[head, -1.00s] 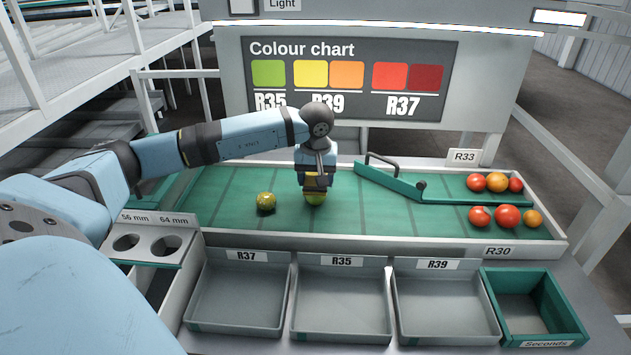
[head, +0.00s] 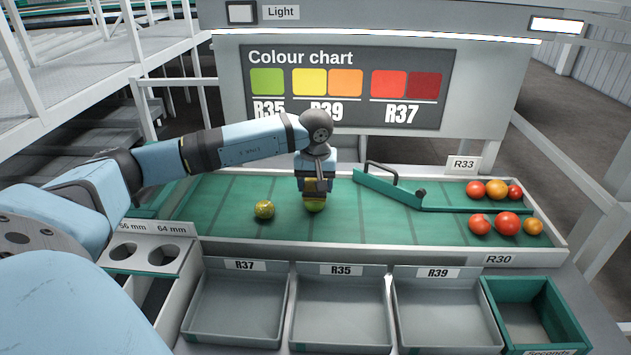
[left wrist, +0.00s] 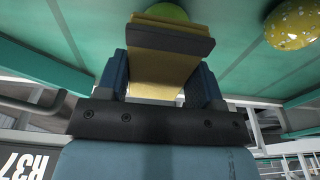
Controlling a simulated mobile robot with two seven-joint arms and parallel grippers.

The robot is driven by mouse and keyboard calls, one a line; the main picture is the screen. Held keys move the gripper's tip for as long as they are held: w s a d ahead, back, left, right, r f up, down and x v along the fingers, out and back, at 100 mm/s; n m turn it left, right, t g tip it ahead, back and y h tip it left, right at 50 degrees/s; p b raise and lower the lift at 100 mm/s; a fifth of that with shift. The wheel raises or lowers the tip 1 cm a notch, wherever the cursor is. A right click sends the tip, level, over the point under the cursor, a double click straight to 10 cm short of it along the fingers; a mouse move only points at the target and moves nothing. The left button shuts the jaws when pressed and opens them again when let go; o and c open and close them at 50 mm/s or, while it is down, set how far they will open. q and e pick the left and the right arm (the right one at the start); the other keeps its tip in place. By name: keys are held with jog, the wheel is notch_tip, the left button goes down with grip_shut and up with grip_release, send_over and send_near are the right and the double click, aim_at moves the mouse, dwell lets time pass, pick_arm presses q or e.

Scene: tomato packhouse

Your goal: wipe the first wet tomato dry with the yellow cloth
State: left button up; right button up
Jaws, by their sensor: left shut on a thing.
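My left gripper (head: 317,185) points down over the green belt and is shut on the yellow cloth (left wrist: 160,72), which has a dark bar across it. In the left wrist view that tomato (left wrist: 168,12) shows only in part behind the cloth. The cloth seems to touch it, but the contact is hidden. In the left wrist view this second tomato (left wrist: 292,25) has pale drops or specks. My right gripper is not in view.
A green divider (head: 390,190) with a handle stands right of the gripper. Several red and orange tomatoes (head: 507,223) lie at the belt's right end. Empty grey trays (head: 340,315) and a green Seconds box (head: 530,305) stand in front. A sizing plate (head: 145,248) is at left.

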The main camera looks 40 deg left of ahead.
aim_at(314, 192)
pick_arm(q)
jog(key=shift+s+d, duration=1.15)
jog(key=shift+s, duration=0.2)
jog(key=shift+w+a, duration=0.1)
jog(key=shift+w+a, duration=0.4)
jog(key=shift+w, duration=0.1)
jog(key=shift+w+a, duration=0.9)
jog(key=shift+w, duration=0.2)
jog(key=shift+r, duration=0.1)
jog(key=shift+r+p, duration=0.6)
jog(key=shift+r, duration=0.65)
jog(key=shift+r+p, duration=1)
jog(key=shift+r, duration=0.75)
jog(key=shift+f, duration=0.1)
